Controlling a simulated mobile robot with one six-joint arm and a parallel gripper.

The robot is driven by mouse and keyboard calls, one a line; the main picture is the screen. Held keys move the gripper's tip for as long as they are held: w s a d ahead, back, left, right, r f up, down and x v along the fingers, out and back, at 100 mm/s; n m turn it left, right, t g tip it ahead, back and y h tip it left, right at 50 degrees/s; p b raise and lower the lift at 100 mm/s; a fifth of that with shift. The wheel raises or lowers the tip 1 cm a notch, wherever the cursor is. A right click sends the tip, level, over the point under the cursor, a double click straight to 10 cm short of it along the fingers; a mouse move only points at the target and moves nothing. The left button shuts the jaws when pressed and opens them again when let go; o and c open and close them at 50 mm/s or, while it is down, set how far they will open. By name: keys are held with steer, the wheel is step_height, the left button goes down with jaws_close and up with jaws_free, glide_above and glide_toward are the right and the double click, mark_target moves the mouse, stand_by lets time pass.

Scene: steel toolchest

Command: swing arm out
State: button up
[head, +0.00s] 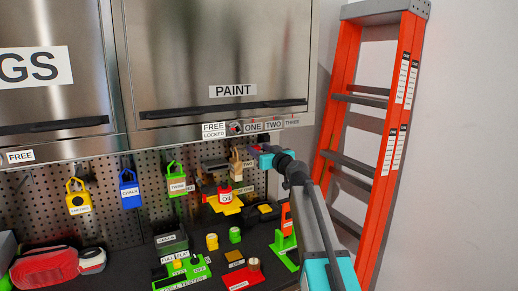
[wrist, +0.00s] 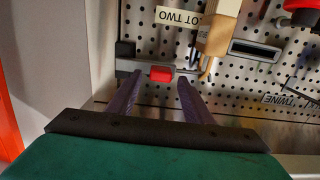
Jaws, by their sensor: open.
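My gripper (head: 258,153) reaches to the pegboard at the right, just below the cabinet with the PAINT label. In the wrist view its two purple fingers (wrist: 160,82) are apart, with nothing held between them. A grey bar (wrist: 127,64) with a red block (wrist: 162,74) on it lies across the pegboard just beyond the fingertips. The red block shows between the two fingertips; I cannot tell whether they touch it. No part is clearly marked as the swing arm. In the head view my gripper partly hides this spot.
A tan padlock-like piece (wrist: 219,28) hangs close right of the bar, by a label ending in TWO (wrist: 176,18). An orange ladder (head: 340,120) leans at the right. Coloured padlocks (head: 129,188) hang on the pegboard. The bench below holds several small items.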

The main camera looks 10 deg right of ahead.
steer(key=shift+w, duration=0.15)
steer(key=shift+a, duration=0.1)
jaws_close()
steer(key=shift+f+b, duration=0.1)
steer(key=shift+b, duration=0.2)
